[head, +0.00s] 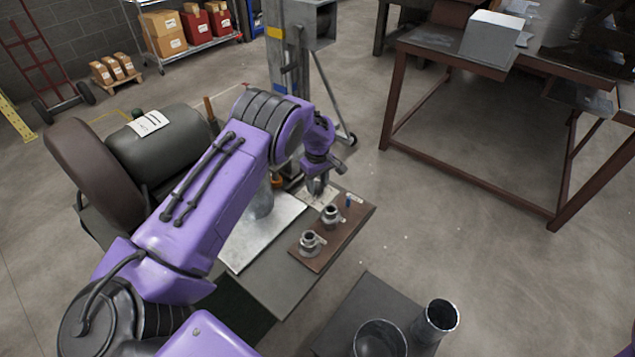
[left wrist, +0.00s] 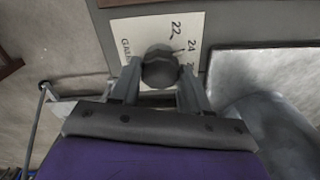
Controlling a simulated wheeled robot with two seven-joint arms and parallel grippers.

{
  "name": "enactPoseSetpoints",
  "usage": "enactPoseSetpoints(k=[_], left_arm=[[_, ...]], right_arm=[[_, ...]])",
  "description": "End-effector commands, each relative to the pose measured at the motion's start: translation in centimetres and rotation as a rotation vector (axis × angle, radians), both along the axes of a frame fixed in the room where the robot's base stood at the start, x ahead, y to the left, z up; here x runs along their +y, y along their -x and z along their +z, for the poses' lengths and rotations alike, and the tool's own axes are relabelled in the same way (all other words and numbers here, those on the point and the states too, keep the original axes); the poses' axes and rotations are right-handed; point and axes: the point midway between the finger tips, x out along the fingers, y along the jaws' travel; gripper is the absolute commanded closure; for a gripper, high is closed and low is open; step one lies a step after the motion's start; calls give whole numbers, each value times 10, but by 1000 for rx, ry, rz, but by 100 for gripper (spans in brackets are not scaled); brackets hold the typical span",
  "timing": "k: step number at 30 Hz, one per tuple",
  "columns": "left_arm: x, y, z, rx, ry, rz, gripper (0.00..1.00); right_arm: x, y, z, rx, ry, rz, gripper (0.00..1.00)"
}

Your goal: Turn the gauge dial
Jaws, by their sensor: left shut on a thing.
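The gauge dial is a dark faceted knob (left wrist: 161,68) on a pale card (left wrist: 187,28) printed with numbers, 22 and 24 among them, in the left wrist view. My left gripper (left wrist: 160,75) is shut on the knob, one finger at each side. In the head view my left gripper (head: 317,186) reaches down over the pale card (head: 312,197) at the back of the bench, and hides the knob there. My right gripper is not in view.
A brown board (head: 335,240) with two metal fittings (head: 309,241) lies right of the bare metal sheet (head: 250,245). Open metal cylinders (head: 438,318) stand at the front. A dark green tank (head: 165,147) is at the left. Open floor lies right.

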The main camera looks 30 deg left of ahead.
Motion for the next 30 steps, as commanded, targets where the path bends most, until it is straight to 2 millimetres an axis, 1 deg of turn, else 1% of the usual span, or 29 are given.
enactPoseSetpoints(k=[1,2,3,11,14,17,21,24,27,30], left_arm=[[1,-2,2,-5,-2,0,51],[1,-2,2,-5,-2,0,41],[1,-2,2,-5,-1,0,29],[0,-1,1,-3,-1,0,29],[0,-1,6,-3,-1,-1,29],[0,-2,24,-7,-1,-1,29],[0,-2,59,-7,-2,-1,29],[1,-1,81,-6,-2,-1,29],[1,-1,96,-5,-1,0,29],[1,-1,104,-3,-1,0,29]], right_arm=[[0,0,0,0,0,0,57],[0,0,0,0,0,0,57],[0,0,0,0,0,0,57],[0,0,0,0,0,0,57],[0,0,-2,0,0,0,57],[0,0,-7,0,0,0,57],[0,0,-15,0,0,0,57],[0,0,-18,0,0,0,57],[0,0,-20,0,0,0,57],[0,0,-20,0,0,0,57]])
